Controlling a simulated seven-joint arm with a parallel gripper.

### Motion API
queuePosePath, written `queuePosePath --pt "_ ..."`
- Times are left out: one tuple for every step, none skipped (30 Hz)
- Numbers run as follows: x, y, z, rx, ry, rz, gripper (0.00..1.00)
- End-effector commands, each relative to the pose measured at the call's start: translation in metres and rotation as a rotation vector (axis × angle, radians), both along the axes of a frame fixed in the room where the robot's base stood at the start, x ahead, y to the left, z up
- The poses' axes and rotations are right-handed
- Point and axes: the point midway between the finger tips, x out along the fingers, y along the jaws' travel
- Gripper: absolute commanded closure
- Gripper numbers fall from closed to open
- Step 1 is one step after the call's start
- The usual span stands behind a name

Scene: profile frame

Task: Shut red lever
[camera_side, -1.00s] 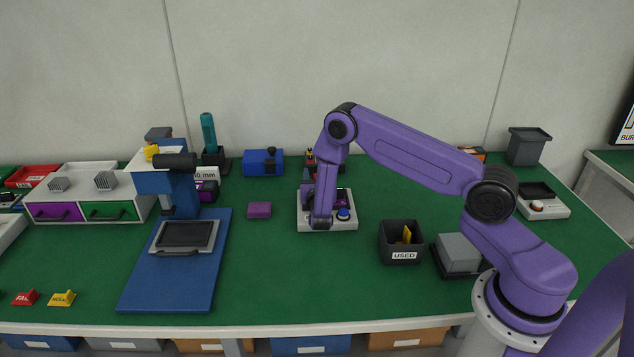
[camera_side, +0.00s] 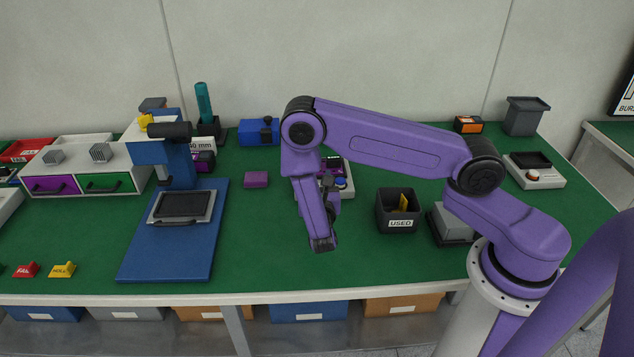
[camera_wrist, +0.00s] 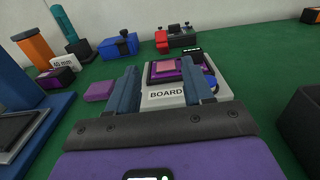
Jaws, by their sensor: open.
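The red unit (camera_wrist: 162,40) is small in the wrist view, at the back of the bench, with a dark part and a black knob on its right. Whether its lever is up or down is too small to tell. In the side view my arm hides it. My gripper (camera_wrist: 160,88) is open and empty, its two blue fingers apart in the wrist view. It is well short of the red unit, with the board fixture between them.
The white board fixture (camera_wrist: 165,95) lies ahead of the fingers. A blue unit with a black knob (camera_wrist: 118,46) stands left of the red one. A purple block (camera_side: 256,179) and a USED bin (camera_side: 398,212) flank my arm. Green bench is clear in front.

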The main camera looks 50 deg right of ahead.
Motion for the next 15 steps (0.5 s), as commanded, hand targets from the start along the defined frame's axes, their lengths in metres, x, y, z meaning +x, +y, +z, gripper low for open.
queuePosePath --pt "-0.0028 0.0028 -0.0001 -0.001 0.001 0.001 0.49" --pt "-0.0039 0.0037 -0.0001 0.000 0.000 0.000 0.49" --pt "-0.0050 0.0048 0.0000 0.001 -0.001 0.000 0.49" --pt "-0.0056 0.0053 0.0000 0.001 -0.001 0.000 0.49" --pt "-0.0060 0.0057 0.0000 0.001 -0.001 0.000 0.49" --pt "-0.0064 0.0059 0.0000 0.001 -0.001 0.000 0.49" --pt "-0.0065 0.0059 0.0000 0.000 -0.001 -0.001 0.49" --pt "-0.0065 0.0059 0.0000 0.000 -0.001 -0.001 0.49" --pt "-0.0065 0.0059 0.0000 0.001 -0.001 -0.001 0.49" --pt "-0.0065 0.0058 0.0000 0.000 -0.001 -0.001 0.49" --pt "-0.0064 0.0058 0.0000 0.001 -0.001 -0.001 0.49" --pt "-0.0064 0.0058 0.0000 0.001 -0.001 -0.001 0.49" --pt "-0.0063 0.0057 0.0000 0.001 -0.001 -0.001 0.59" --pt "-0.0061 0.0052 0.0003 0.002 -0.004 -0.005 0.68" --pt "-0.0056 0.0034 0.0012 0.009 -0.011 -0.019 0.81"
